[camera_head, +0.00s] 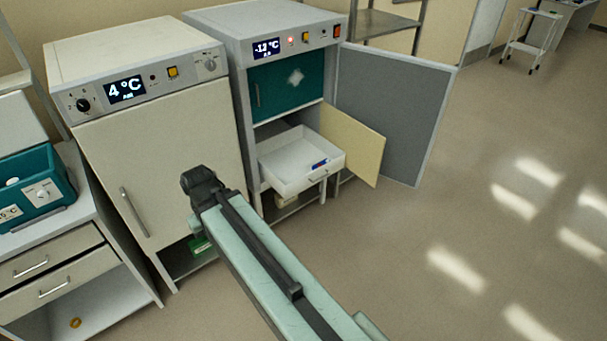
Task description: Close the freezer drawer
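The freezer (235,45), with a -12 °C display, stands right of the middle. Its grey outer door (390,105) is swung wide open to the right. Inside, a teal inner door (285,85) is closed above, and a pale yellow inner door (352,145) is open below it. The white freezer drawer (290,180) is pulled out toward me, with a small blue item (319,165) in it. My arm reaches up from the bottom. My gripper (200,180) is left of the drawer, apart from it, in front of the cream fridge. Its fingers are too dark and small to read.
The cream fridge (165,140), showing 4 °C, is closed, with a green item (200,245) low beneath it. A cabinet with drawers (50,265) and a teal device (35,190) stand at left. The floor (480,200) at right is open. A cart (530,40) is far back.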

